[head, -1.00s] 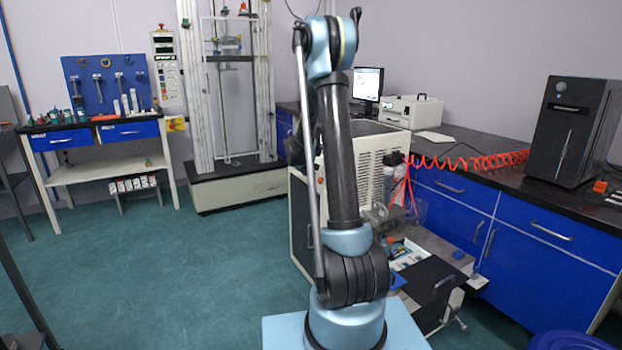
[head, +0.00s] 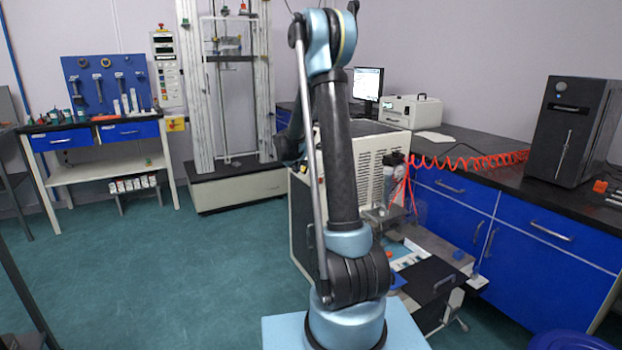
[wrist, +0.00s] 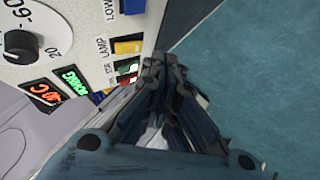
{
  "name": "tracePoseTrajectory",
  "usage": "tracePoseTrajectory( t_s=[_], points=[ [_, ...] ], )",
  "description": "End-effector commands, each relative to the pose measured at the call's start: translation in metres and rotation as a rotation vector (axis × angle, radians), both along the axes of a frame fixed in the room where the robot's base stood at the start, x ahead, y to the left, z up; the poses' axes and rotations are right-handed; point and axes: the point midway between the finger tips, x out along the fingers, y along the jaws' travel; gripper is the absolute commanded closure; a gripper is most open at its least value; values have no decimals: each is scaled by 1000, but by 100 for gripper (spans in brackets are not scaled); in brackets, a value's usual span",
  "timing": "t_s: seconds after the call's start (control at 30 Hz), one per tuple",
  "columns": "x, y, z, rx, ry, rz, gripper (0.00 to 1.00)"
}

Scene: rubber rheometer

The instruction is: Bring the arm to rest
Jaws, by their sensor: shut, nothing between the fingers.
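My gripper (wrist: 162,78) shows in the wrist view, its dark fingers together and empty. It points past the edge of a cream control panel (wrist: 75,65) with a black dial, red and green lit displays and coloured buttons. Whether the fingertips touch the panel, I cannot tell. In the head view my arm stands upright in the middle, in front of the cream vented machine (head: 368,158). A dark part of my arm shows left of the upright link. The gripper itself cannot be made out there.
A black-topped bench with blue cupboards (head: 545,236) runs along the right, with a dark tower box (head: 575,130) and a red coiled hose (head: 470,160). A tall test frame (head: 235,187) and a tool bench (head: 95,128) stand behind. The green floor (head: 190,270) at left is clear.

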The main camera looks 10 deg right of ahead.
Motion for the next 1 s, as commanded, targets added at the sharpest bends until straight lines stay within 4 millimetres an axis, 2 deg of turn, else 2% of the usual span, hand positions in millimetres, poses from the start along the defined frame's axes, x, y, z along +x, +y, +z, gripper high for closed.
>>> tracePoseTrajectory(
  t_s=[0.4,0.53,0.67,1.0],
  points=[
    [0,0,0,0,0,0,100],
    [-10,-3,5,9,9,-8,100],
    [-35,-8,18,31,30,-30,100],
    [-132,-24,50,116,111,-109,100]
  ],
)
